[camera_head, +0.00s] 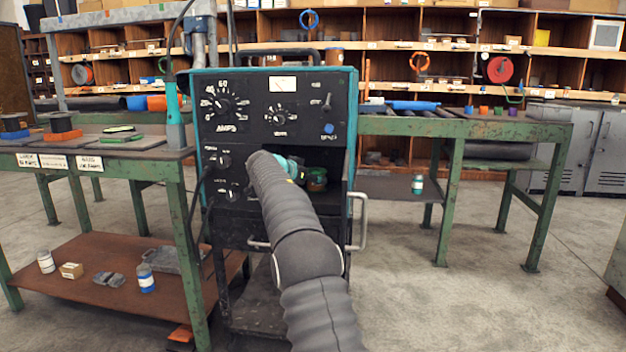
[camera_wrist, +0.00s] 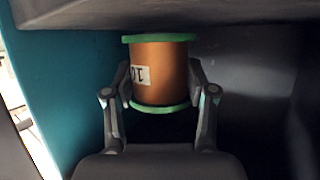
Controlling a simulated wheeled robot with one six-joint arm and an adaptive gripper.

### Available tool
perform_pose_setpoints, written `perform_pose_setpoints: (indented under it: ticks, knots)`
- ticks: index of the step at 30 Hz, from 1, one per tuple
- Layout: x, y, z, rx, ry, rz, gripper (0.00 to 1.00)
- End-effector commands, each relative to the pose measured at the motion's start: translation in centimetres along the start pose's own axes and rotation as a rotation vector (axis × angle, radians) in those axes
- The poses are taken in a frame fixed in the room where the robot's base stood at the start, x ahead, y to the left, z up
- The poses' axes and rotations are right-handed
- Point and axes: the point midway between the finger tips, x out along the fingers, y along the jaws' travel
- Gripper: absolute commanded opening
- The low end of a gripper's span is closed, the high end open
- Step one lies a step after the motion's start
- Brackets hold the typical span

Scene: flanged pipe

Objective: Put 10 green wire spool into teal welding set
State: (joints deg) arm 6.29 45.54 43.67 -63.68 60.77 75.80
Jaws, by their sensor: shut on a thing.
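The teal welding set (camera_head: 353,110) stands in the middle of the head view, with black dial panels and an open compartment on its front right. My gripper (camera_head: 303,173) is in that compartment, partly hidden behind my arm. It is shut on the green wire spool (camera_head: 317,182), which has copper-coloured wire. In the wrist view the spool (camera_wrist: 160,75) has green flanges and a white label that appears to read 10, upside down. My gripper's fingers (camera_wrist: 160,95) press on both sides of it. The teal side wall (camera_wrist: 65,75) is at left. I cannot tell whether the spool touches the compartment floor.
A green workbench (camera_head: 150,160) stands at left, with a lower shelf holding jars and small items. Another green table (camera_head: 455,128) stands at right. A handle (camera_head: 360,222) sticks out of the set's right side. Open floor (camera_head: 470,310) lies at front right.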

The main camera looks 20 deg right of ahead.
Motion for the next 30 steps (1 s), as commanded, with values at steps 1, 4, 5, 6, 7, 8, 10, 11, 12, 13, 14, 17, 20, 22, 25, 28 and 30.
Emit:
perform_pose_setpoints:
  ticks: [1, 4, 5, 6, 7, 8, 10, 11, 12, 13, 14, 17, 20, 22, 25, 28, 30]
  knots:
    - [0.0, 0.0, -0.1, 0.002, 0.003, -0.001, 0.14]
    - [0.0, 0.0, 0.1, 0.002, 0.003, -0.001, 0.14]
    - [0.0, 0.0, 0.1, 0.002, 0.003, -0.001, 0.14]
    - [0.1, 0.0, 0.2, 0.002, 0.003, -0.001, 0.14]
    - [0.1, 0.0, 0.2, 0.002, 0.003, -0.001, 0.14]
    - [0.1, 0.0, 0.2, 0.002, 0.003, -0.001, 0.14]
    - [0.1, 0.0, 0.3, 0.002, 0.003, -0.001, 0.14]
    - [0.1, 0.0, 0.4, 0.002, 0.003, -0.001, 0.14]
    - [0.2, 0.0, 0.4, 0.002, 0.003, -0.001, 0.14]
    - [0.2, 0.0, 0.5, 0.002, 0.003, -0.001, 0.14]
    - [0.2, 0.0, 0.5, 0.002, 0.003, -0.001, 0.14]
    - [0.3, 0.0, 0.7, 0.002, 0.003, -0.001, 0.14]
    - [0.3, 0.0, 0.8, 0.002, 0.003, -0.001, 0.14]
    - [0.4, 0.0, 0.9, 0.002, 0.003, -0.001, 0.14]
    - [0.4, 0.0, 1.1, 0.002, 0.003, -0.001, 0.14]
    - [0.5, 0.0, 1.2, 0.002, 0.003, -0.001, 0.14]
    - [0.5, 0.0, 1.1, 0.002, 0.002, -0.001, 0.73]
